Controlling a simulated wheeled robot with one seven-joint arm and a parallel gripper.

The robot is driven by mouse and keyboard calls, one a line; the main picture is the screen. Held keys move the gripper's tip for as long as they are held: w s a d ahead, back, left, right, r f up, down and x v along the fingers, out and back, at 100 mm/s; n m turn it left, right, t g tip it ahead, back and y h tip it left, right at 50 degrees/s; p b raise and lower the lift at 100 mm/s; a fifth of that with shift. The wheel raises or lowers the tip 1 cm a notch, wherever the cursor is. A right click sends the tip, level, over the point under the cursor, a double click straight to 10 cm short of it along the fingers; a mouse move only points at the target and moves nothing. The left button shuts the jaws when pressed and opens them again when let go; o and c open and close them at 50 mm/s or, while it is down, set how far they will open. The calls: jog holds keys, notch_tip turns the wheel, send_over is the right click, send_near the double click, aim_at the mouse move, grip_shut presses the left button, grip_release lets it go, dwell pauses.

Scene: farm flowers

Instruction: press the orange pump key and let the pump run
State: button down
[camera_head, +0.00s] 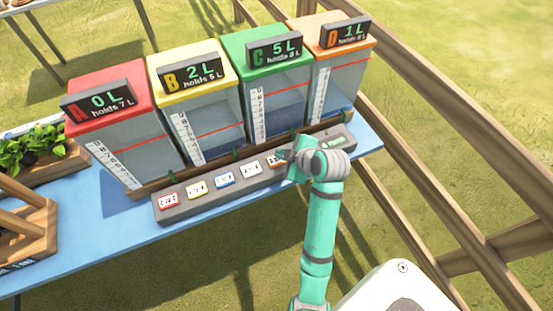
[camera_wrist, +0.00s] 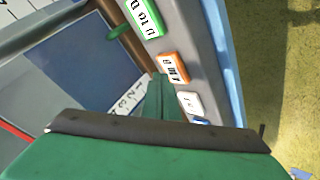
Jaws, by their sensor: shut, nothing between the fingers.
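The orange key (camera_wrist: 173,68) is on the grey key panel (camera_wrist: 208,70), between a green key (camera_wrist: 140,17) and a white key (camera_wrist: 188,103) in the wrist view. In the head view the orange key (camera_head: 273,160) is partly hidden by my gripper (camera_head: 287,157). My gripper (camera_wrist: 158,78) is shut and empty, with its fingertips just beside the orange key in the wrist view. I cannot tell whether they touch it. Tank A (camera_head: 118,122) reads 0 L, tank B (camera_head: 205,115) 2 L, tank C (camera_head: 280,97) 5 L and tank D (camera_head: 342,82) 1 L.
The panel runs along the blue table (camera_head: 110,235) in front of the tanks. Red (camera_head: 168,201), yellow (camera_head: 197,189) and blue (camera_head: 224,180) keys are to the left. A wooden crate with plants (camera_head: 40,165) stands at the left. A wooden fence (camera_head: 450,110) is at the right.

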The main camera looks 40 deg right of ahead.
aim_at(279, 161)
jog(key=shift+w+a, duration=0.15)
jog(key=shift+r, duration=0.15)
jog(key=shift+w+a+r, duration=0.1)
jog(key=shift+w+r, duration=0.05)
jog(key=shift+r, duration=0.8)
jog(key=shift+w+r, duration=0.1)
jog(key=shift+r, duration=0.65)
jog(key=shift+a+r, duration=0.15)
jog(key=shift+r, duration=0.5)
jog(key=shift+s+d, duration=0.35)
jog(key=shift+d, duration=0.05)
jog(key=shift+w+a, duration=0.15)
jog(key=shift+a, duration=0.05)
